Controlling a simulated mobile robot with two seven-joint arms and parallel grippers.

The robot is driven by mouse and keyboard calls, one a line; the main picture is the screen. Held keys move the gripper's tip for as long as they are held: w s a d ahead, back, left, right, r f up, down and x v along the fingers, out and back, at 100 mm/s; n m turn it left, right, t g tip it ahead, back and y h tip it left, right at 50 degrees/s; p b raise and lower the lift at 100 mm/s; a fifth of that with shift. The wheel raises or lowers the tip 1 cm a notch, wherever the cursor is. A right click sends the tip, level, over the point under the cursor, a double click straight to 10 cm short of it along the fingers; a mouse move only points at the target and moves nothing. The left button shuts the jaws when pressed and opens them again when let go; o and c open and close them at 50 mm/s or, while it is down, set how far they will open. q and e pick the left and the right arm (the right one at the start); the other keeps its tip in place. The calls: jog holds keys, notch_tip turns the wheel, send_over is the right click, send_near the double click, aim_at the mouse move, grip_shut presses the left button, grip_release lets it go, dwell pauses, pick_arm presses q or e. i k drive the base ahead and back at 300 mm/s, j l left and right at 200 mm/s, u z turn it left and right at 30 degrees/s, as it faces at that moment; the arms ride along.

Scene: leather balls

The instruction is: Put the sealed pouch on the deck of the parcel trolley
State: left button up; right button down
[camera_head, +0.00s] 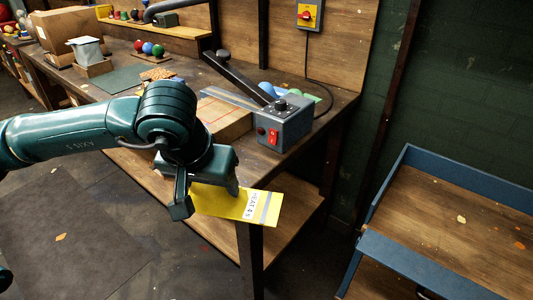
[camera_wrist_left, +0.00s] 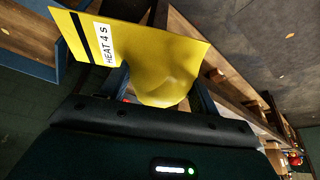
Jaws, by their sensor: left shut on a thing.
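The yellow pouch (camera_head: 236,204) has a dark stripe and a white "HEAT 4 S" label. My left gripper (camera_head: 208,197) is shut on it and holds it in the air just off the front corner of the workbench. In the left wrist view the pouch (camera_wrist_left: 150,55) spans the jaws, with a rounded bulge between the fingers. The parcel trolley (camera_head: 462,225) stands at the right, with a blue frame and a wooden deck. The pouch is to the left of the trolley and apart from it. My right gripper is not in view.
A grey sealer box (camera_head: 285,122) with a long lever sits on the workbench's near end. Farther back are a carton (camera_head: 66,32), several coloured balls and a green mat (camera_head: 115,80). The trolley deck is bare except for small leaf-like scraps. A raised blue rim edges it.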

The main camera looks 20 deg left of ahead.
aim_at(487, 242)
jog(key=z, duration=1.05)
jog(key=i+z, duration=0.15)
jog(key=z, duration=1.15)
jog(key=i+j, duration=0.6)
